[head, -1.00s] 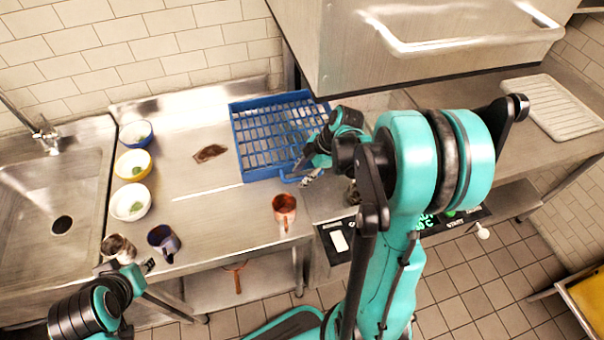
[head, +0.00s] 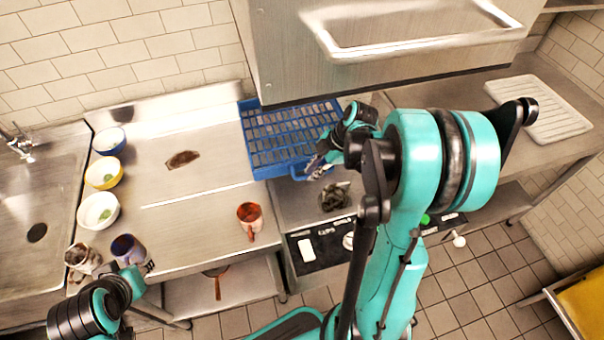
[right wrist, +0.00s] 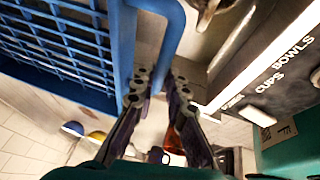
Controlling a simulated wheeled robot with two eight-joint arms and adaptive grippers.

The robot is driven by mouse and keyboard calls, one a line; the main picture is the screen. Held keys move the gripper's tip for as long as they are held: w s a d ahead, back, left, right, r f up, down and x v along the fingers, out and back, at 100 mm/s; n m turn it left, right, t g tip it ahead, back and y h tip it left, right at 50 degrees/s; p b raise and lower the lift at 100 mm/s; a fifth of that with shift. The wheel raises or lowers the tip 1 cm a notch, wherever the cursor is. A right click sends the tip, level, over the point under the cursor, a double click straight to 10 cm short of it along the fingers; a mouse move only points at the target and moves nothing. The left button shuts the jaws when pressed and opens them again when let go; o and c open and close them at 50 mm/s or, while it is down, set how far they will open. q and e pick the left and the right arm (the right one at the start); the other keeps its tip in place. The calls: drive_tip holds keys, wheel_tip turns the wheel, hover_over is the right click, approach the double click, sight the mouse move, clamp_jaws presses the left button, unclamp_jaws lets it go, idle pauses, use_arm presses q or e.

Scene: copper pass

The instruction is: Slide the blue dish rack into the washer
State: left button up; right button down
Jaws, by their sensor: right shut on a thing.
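The blue dish rack (head: 258,153) is an empty lattice tray with a looped handle at its front right. It lies flat, its left end on the steel counter and much of it under the raised steel hood of the washer (head: 285,70). My right gripper (head: 318,168) is at the front of the rack, shut on its handle. In the right wrist view the fingers (right wrist: 158,85) close on the blue handle (right wrist: 176,30), with the rack's lattice (right wrist: 55,50) at left. My left gripper is at the lower left by the mugs; its fingers are mostly hidden.
Three bowls (head: 98,211) line the counter's left. A red mug (head: 250,217), a dark blue mug (head: 127,250) and a stained cup (head: 82,258) stand near the front edge. A white ribbed tray (head: 540,108) lies right.

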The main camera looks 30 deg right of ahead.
drive_tip(key=s+d, duration=0.3)
drive_tip(key=d, duration=1)
drive_tip(key=shift+d, duration=0.25)
drive_tip(key=shift+s, duration=0.1)
drive_tip(key=c, duration=1.5)
unclamp_jaws()
drive_tip(key=shift+c, duration=0.2)
drive_tip(key=v, duration=0.7)
drive_tip(key=shift+r, duration=0.25)
